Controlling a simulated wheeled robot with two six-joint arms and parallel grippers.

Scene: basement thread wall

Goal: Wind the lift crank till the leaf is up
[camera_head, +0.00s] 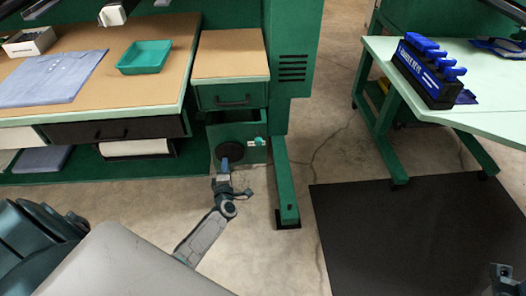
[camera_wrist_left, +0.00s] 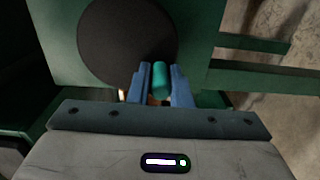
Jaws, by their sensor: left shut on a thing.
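The lift crank shows as a round dark disc (camera_head: 229,152) on a green panel low under the narrow wood-topped section. The disc also fills the upper middle of the left wrist view (camera_wrist_left: 115,40). A teal crank grip (camera_wrist_left: 159,82) stands between the blue fingers of my left gripper (camera_wrist_left: 160,88), which is shut on it at the disc's lower right edge. In the head view my left gripper (camera_head: 224,166) reaches up to the disc and hides the grip. I cannot tell which surface is the leaf. Part of my right gripper (camera_head: 505,278) shows at the bottom right corner, its jaws unclear.
A small teal fitting (camera_head: 260,142) sits right of the disc. A green foot beam (camera_head: 287,185) runs along the floor beside my left gripper. A bench with a folded shirt (camera_head: 50,77) and teal tray (camera_head: 144,56) is at left. A dark mat (camera_head: 420,235) lies at right.

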